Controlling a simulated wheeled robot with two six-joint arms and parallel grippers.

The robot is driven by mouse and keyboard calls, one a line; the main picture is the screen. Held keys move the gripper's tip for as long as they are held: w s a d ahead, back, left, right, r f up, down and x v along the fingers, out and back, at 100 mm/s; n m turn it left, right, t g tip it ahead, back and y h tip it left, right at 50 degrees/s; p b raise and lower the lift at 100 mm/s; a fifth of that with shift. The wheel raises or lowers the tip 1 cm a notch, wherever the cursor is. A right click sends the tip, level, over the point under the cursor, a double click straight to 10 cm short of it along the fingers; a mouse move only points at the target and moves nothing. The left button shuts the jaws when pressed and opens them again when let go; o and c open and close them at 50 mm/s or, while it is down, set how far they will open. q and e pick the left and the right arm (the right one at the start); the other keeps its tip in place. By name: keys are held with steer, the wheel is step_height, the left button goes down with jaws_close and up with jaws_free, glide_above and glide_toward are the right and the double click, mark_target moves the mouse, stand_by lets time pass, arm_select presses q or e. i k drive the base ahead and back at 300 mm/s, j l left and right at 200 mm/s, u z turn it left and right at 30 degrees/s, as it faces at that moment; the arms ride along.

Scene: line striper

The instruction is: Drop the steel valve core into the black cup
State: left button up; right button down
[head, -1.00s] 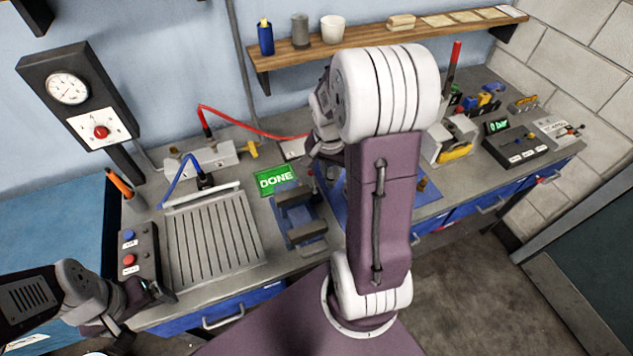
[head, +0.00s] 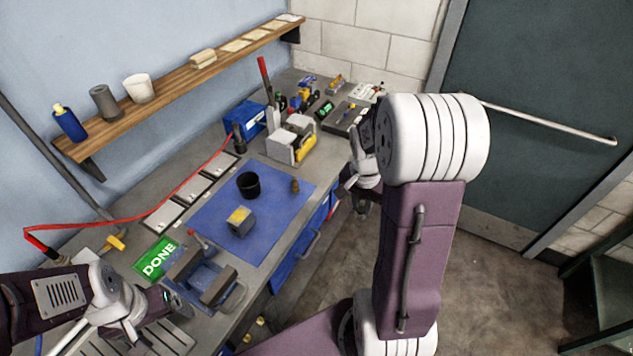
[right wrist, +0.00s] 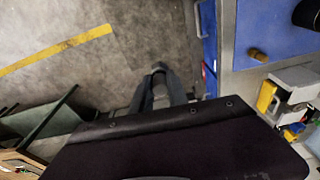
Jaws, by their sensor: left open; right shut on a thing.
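The black cup (head: 248,187) stands upright on the blue mat (head: 211,217) on the bench; its rim also shows at the top right of the right wrist view (right wrist: 308,14). My right gripper (head: 362,208) is off the bench's front edge, to the right of the cup and apart from it. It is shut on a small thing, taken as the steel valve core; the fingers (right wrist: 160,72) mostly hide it. My left gripper (head: 138,338) is open at the lower left, away from the cup, partly hidden by its own wrist.
A vise-like fixture (head: 203,277) and a green DONE sign (head: 158,259) are at the left. Open floor (head: 335,265) lies before the bench.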

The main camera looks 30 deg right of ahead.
mark_target(255, 191)
steer(key=z, duration=0.35)
steer(key=i+l+u, duration=0.15)
steer(key=u, duration=0.25)
steer(key=i+l+u, duration=0.1)
steer(key=l+u, duration=0.5)
steer(key=u, duration=0.25)
steer(key=i+l+u, duration=0.1)
steer(key=l+u, duration=0.55)
steer(key=u, duration=0.15)
